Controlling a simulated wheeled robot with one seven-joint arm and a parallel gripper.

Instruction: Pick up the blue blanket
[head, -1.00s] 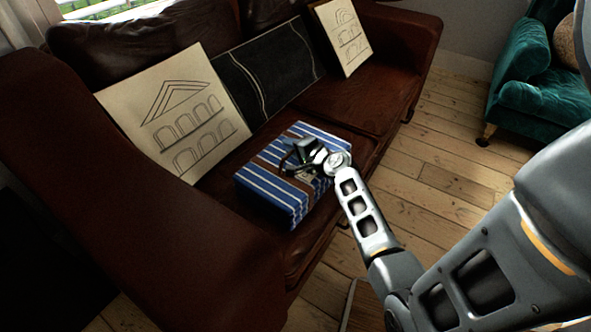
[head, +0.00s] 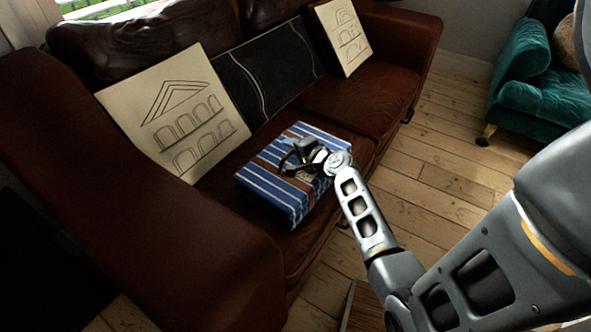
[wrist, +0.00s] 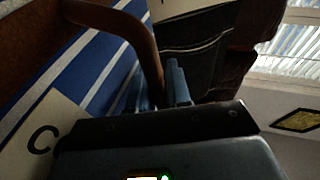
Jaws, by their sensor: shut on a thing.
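The blue blanket (head: 272,184) is a folded, box-shaped bundle with white stripes and brown bands. It lies on the front of the brown leather sofa's seat. A pale label with a dark letter shows at the lower left there.
The brown sofa (head: 225,245) has a raised arm at the near left. Two drawing-printed cushions (head: 178,115) (head: 344,36) and a black cushion (head: 265,72) lean on its back. A teal armchair (head: 545,95) stands at the upper right. Bare floorboards (head: 440,165) lie between them.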

